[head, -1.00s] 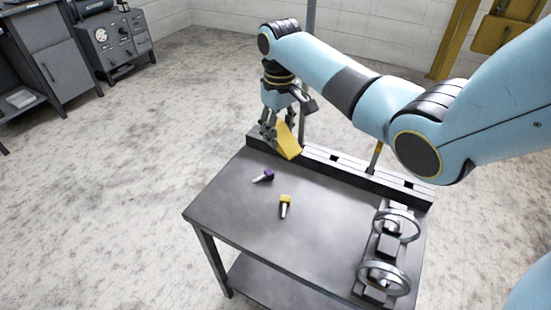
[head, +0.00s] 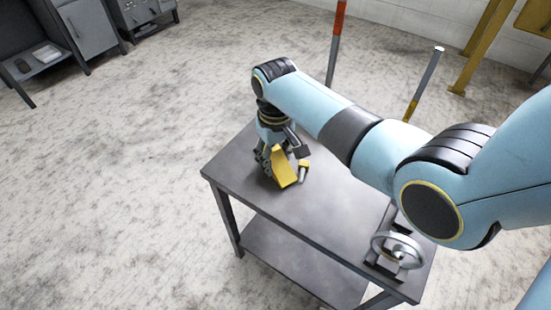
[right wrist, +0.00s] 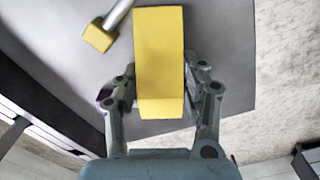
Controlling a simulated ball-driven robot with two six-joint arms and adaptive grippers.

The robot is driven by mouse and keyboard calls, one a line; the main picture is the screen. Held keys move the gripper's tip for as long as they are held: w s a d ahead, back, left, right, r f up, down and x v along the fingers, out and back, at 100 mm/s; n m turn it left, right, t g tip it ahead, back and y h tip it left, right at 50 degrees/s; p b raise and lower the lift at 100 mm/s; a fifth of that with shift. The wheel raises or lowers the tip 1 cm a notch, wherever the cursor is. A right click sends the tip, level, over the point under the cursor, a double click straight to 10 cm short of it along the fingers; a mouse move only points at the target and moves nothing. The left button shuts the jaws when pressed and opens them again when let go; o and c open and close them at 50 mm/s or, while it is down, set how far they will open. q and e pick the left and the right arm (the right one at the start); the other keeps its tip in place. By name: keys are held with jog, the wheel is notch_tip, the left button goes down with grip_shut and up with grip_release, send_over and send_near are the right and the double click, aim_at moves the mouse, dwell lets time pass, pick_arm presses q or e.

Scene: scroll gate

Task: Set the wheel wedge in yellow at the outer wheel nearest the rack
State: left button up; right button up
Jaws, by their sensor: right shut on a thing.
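My right gripper (head: 270,160) is shut on the yellow wheel wedge (head: 283,168). It holds the wedge over the left part of the dark table, close to a yellow-headed peg. In the right wrist view the wedge (right wrist: 158,50) stands between the two fingers (right wrist: 160,105). One grey wheel (head: 398,249) with its hub shows at the table's right end. The other wheel seen earlier is hidden behind my right arm. The rack is hidden in the head view; a dark slotted bar, probably the rack, shows at the left of the right wrist view (right wrist: 40,125). My left gripper is out of view.
The yellow-headed peg (head: 304,165) lies beside the wedge and also shows in the right wrist view (right wrist: 100,38). A purple bit (right wrist: 104,95) shows behind a finger. The table top (head: 325,205) is clear in front. Two posts (head: 336,42) (head: 424,84) rise behind.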

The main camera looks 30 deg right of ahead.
jog(key=shift+f, duration=0.15)
jog(key=o, duration=1.3)
